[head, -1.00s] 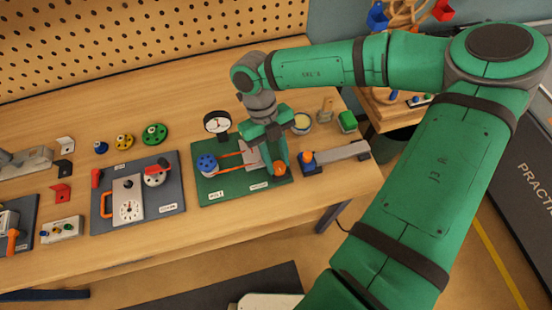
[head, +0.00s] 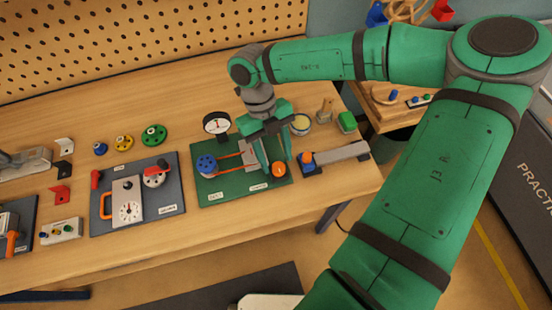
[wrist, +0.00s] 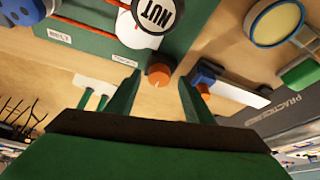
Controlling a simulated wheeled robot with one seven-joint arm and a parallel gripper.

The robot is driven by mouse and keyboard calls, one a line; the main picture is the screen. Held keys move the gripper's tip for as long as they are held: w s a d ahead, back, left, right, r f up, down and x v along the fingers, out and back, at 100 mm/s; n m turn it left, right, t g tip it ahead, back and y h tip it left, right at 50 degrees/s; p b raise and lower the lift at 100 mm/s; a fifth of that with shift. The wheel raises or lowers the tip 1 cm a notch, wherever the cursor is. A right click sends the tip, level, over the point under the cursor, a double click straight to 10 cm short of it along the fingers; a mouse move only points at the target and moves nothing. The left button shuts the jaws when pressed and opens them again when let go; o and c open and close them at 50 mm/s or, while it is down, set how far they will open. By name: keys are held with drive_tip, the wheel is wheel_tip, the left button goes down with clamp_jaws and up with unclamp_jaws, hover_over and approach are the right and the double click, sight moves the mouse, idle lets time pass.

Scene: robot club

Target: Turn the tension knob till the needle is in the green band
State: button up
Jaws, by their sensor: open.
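The orange tension knob (head: 278,169) sits at the right end of the green belt board (head: 225,186). My gripper (head: 277,162) is open just above and behind it, pointing down. In the wrist view the knob (wrist: 158,76) shows between the two spread fingertips (wrist: 159,77), with a gap on each side. The round gauge (head: 216,123) stands behind the board with a white face and a dark needle. Its green band and the needle's exact place are too small to tell. An orange belt (head: 233,156) runs from the blue pulley (head: 206,164) toward a block partly hidden by my gripper.
Right of the board lies a grey bar with a blue and orange end (head: 337,154). A yellow-topped tin (head: 300,123) and a green block (head: 347,121) stand behind. Another board with a dial (head: 129,211) is at left. Bare table lies in front.

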drive_tip(key=v, duration=0.9)
drive_tip(key=shift+s+r, duration=0.15)
drive_tip(key=shift+s, duration=0.05)
